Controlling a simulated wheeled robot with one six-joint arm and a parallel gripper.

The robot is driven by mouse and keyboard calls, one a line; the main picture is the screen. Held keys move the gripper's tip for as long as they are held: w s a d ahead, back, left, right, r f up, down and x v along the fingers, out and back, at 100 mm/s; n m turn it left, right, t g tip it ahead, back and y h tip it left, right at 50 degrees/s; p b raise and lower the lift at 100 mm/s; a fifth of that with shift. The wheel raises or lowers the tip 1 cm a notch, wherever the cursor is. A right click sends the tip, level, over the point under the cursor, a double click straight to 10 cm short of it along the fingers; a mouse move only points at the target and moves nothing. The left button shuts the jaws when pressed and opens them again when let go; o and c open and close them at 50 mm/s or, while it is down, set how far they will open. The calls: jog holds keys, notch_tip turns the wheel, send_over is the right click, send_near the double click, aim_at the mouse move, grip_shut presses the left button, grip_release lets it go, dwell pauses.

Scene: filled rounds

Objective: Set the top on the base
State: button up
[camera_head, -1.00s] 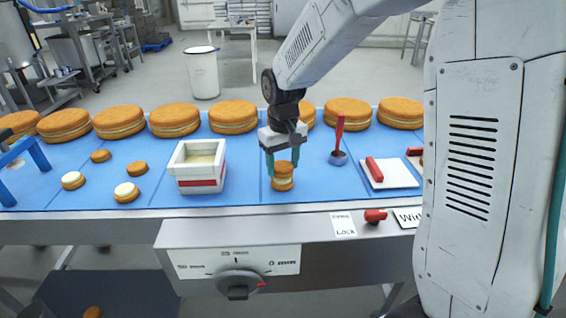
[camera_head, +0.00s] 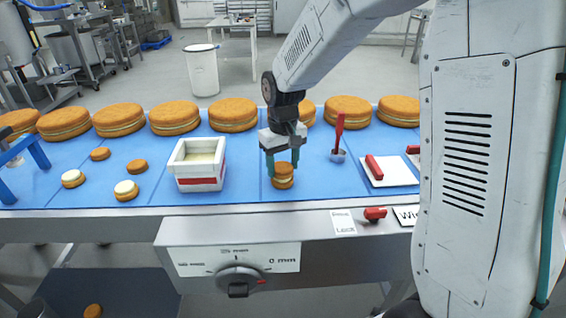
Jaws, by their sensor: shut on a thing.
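The top (camera_head: 284,169), a small golden-brown round, is between the fingers of my gripper (camera_head: 283,164), which is shut on it. The base (camera_head: 283,183) is directly below it on the blue surface, with a pale layer showing between brown parts. The top lines up over the base and appears to touch it. I cannot tell whether the base bears its weight. The gripper's fingers straddle the top from left and right.
A white tub (camera_head: 198,165) with a red band stands to the left. Small rounds (camera_head: 126,190) lie farther left. Large filled rounds (camera_head: 233,115) line the back. A red-handled tool (camera_head: 338,140) and a white tray (camera_head: 388,170) are on the right.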

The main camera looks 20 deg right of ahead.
jog(key=shift+f, duration=0.25)
jog(key=o, duration=1.2)
jog(key=shift+r, duration=3.5)
jog(key=s+d+r+m, duration=0.1)
jog(key=s+r, duration=0.2)
jog(key=s, duration=1.2)
jog(key=s+d+r+t, duration=0.1)
jog(key=s+d+r, duration=0.1)
jog(key=s, duration=1.2)
jog(key=shift+s+r+m, duration=0.35)
jog(key=shift+r+m, duration=0.05)
jog(key=shift+r, duration=0.4)
